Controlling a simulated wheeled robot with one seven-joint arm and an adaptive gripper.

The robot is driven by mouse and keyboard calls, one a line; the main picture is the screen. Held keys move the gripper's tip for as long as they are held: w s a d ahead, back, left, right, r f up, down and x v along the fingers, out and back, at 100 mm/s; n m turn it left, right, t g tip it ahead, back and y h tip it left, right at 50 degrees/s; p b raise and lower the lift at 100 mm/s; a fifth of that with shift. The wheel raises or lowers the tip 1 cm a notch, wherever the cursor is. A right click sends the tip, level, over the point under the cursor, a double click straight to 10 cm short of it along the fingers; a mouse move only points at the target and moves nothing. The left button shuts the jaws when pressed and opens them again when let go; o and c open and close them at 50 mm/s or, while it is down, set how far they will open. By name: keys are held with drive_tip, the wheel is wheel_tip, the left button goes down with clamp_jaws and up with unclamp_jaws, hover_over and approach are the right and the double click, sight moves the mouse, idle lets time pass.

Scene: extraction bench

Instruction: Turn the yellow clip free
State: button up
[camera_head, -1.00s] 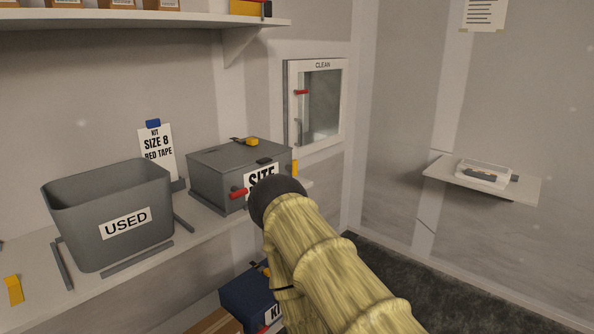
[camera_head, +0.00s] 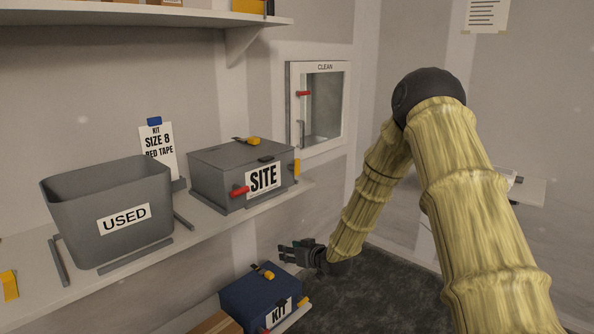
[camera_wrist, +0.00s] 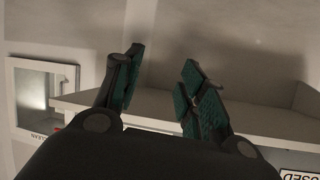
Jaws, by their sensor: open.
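Several yellow clips show in the head view, and I cannot tell which one the task means. One clip (camera_head: 253,141) is on the lid of the grey SITE box (camera_head: 222,184), and another (camera_head: 296,167) is at that box's right side. A third clip (camera_head: 264,271) is on top of the blue KIT box (camera_head: 250,301). A yellow piece (camera_head: 10,285) is at the shelf's left front edge. My gripper (camera_head: 281,251) is open and empty, just above and right of the KIT box, pointing left. In the wrist view its fingers (camera_wrist: 160,60) are apart with nothing between them.
A grey USED bin (camera_head: 110,215) stands left of the SITE box on the shelf (camera_head: 205,237). A red handle (camera_head: 240,190) sticks out from the SITE box front. A white CLEAN cabinet (camera_head: 292,105) is on the wall behind. A small side shelf (camera_head: 533,190) is partly behind my arm.

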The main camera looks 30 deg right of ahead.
drive_tip(key=w+d+r+t, duration=0.1)
drive_tip(key=w+d+r, duration=0.2)
drive_tip(key=r, duration=0.3)
drive_tip(key=w+d+r+t, duration=0.2)
drive_tip(key=d+r, duration=0.2)
drive_tip(key=r, duration=0.1)
drive_tip(key=n+t+b, duration=0.1)
drive_tip(key=t, duration=0.1)
approach(299, 167)
drive_tip(key=w, duration=0.3)
drive_tip(key=w+a, duration=0.1)
drive_tip(key=w, duration=0.3)
drive_tip(key=w+p, duration=0.1)
drive_tip(key=w, duration=0.3)
drive_tip(key=shift+a+r, duration=0.2)
clamp_jaws()
